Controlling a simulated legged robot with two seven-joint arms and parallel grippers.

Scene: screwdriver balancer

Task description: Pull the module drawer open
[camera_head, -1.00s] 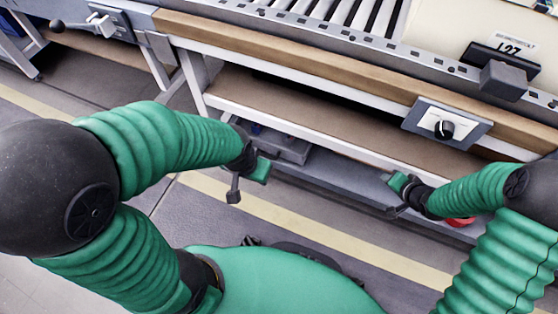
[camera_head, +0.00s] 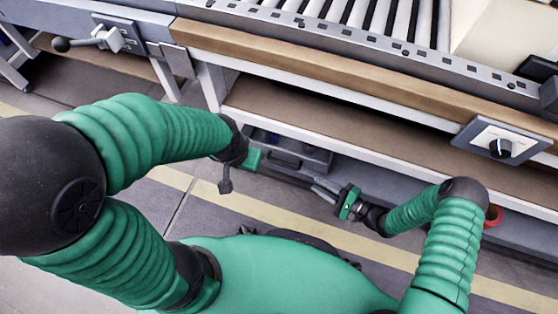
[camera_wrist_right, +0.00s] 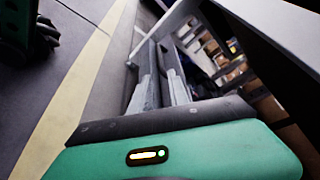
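The module drawer (camera_head: 312,160) is a grey, open-topped box under the bench, with a dark handle (camera_head: 284,160) on its front; part of its inside shows from above. My right gripper (camera_head: 323,190) is just right of and in front of the drawer, its two grey fingers pointing left and apart. In the right wrist view, the fingers (camera_wrist_right: 160,92) are spread, with grey drawer parts (camera_wrist_right: 176,55) beyond and between them; contact with the handle cannot be told. My left gripper (camera_head: 239,172) hangs at the drawer's left end; its finger opening is unclear.
The bench has a wooden edge (camera_head: 340,68) and a roller conveyor (camera_head: 350,15) on top. A control box with a black knob (camera_head: 500,147) is on the right, and a lever unit (camera_head: 105,35) at upper left. A red round part (camera_head: 493,215) is beside my right arm. Floor in front is clear.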

